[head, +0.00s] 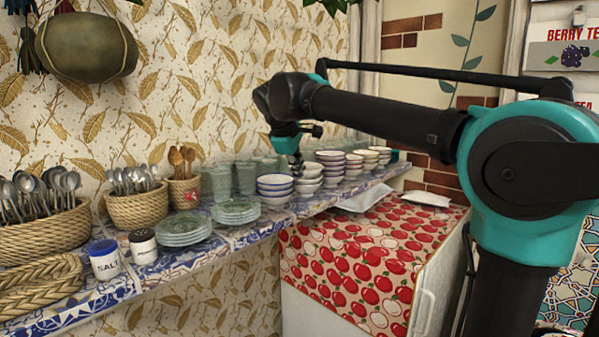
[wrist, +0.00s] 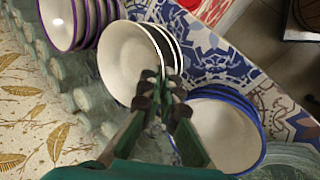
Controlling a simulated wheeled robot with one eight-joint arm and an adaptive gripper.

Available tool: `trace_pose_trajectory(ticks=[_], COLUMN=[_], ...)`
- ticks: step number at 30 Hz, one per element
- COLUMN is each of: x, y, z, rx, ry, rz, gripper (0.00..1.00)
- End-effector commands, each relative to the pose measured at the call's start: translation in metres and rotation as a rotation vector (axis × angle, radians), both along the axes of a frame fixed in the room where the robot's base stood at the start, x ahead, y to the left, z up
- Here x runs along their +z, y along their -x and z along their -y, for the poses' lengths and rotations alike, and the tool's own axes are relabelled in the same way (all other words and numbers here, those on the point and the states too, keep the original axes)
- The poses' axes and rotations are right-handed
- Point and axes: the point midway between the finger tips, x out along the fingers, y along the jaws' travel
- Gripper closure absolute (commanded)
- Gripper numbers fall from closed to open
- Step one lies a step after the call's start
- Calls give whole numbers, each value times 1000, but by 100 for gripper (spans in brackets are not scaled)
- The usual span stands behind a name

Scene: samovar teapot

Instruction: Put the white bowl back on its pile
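The white bowl (wrist: 128,62) shows its open side in the wrist view, with more white bowls (wrist: 172,44) stacked closely behind it. In the head view the white pile (head: 309,185) stands on the tiled shelf, right of the blue-rimmed bowls. My gripper (head: 297,172) points down at the near left side of the pile's top. In the wrist view my gripper's fingertips (wrist: 161,82) are close together, with the white bowl's rim between them. The fingers hide part of the rim. I cannot tell whether the bowl fully rests on the pile.
Blue-rimmed bowls (head: 274,188) stand close on the left, purple-rimmed bowls (head: 332,166) on the right. Glasses (head: 246,178) line the wall behind. Green plates (head: 236,211) sit further left on the tiled shelf (head: 222,238). A cabinet with an apple-patterned cloth (head: 362,257) stands below.

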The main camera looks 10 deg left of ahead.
Motion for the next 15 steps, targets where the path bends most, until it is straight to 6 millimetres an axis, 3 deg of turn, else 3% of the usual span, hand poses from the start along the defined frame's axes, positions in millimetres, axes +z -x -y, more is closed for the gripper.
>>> trace_pose_trajectory(ticks=[1,7,15], x=[-5,-5,-3], y=[4,3,2], z=[0,0,0], rx=[-3,-2,-2], ry=[-3,-3,-3], rz=[-14,-12,-9], gripper=[96,72,71])
